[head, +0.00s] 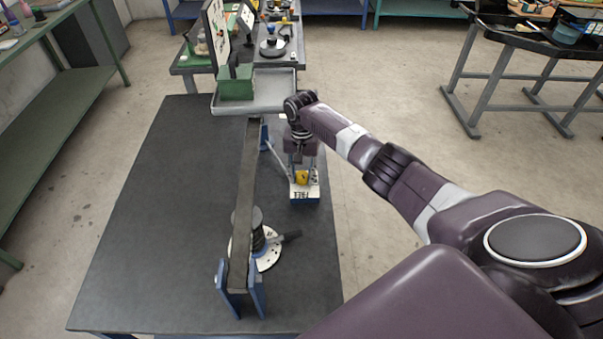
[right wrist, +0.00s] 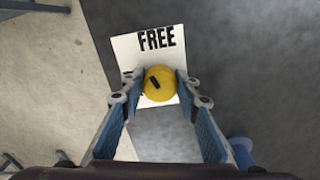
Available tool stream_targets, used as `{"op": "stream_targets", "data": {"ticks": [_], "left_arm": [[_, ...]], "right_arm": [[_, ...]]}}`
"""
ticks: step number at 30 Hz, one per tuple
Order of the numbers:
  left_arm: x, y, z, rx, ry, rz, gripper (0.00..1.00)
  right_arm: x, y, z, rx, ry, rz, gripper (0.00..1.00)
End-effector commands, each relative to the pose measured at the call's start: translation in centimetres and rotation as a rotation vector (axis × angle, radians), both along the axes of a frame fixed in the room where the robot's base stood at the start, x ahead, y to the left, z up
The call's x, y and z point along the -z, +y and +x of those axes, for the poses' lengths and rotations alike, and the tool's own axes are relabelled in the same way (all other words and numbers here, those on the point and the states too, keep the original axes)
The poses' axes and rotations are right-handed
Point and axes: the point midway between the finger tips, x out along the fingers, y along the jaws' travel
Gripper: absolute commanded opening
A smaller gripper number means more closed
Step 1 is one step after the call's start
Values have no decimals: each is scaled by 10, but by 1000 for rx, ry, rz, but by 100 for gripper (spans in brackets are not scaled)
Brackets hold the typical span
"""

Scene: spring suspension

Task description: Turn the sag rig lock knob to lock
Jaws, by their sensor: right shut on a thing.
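The yellow lock knob (right wrist: 162,91) stands on a white plate (right wrist: 125,49) marked FREE. In the right wrist view a short black mark on the knob slants up and left, toward the FREE side. No LOCK marking is visible. My right gripper (right wrist: 161,84) is shut on the knob, one finger on each side. In the head view the knob (head: 302,177) shows small below my right wrist. The sag rig's long dark beam (head: 243,200) runs beside it to the left. My left gripper is not in view.
The rig stands on a dark-topped table (head: 150,210), whose left part is bare. A black spring-like stack (head: 246,222) and a round white plate (head: 268,258) sit near the beam's front end. A grey tray (head: 270,96) with a green block is at the back.

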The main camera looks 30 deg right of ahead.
Motion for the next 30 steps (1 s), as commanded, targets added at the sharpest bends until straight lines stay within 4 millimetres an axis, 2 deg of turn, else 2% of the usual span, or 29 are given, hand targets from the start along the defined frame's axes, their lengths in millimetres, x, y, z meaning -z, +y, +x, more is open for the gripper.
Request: {"op": "stream_targets", "data": {"ticks": [12, 30], "left_arm": [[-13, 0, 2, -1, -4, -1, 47], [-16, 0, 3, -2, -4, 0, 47]], "right_arm": [[-1, 0, 0, -396, -1, 2, 5], [-1, -3, 0, -947, -3, 2, 5]]}}
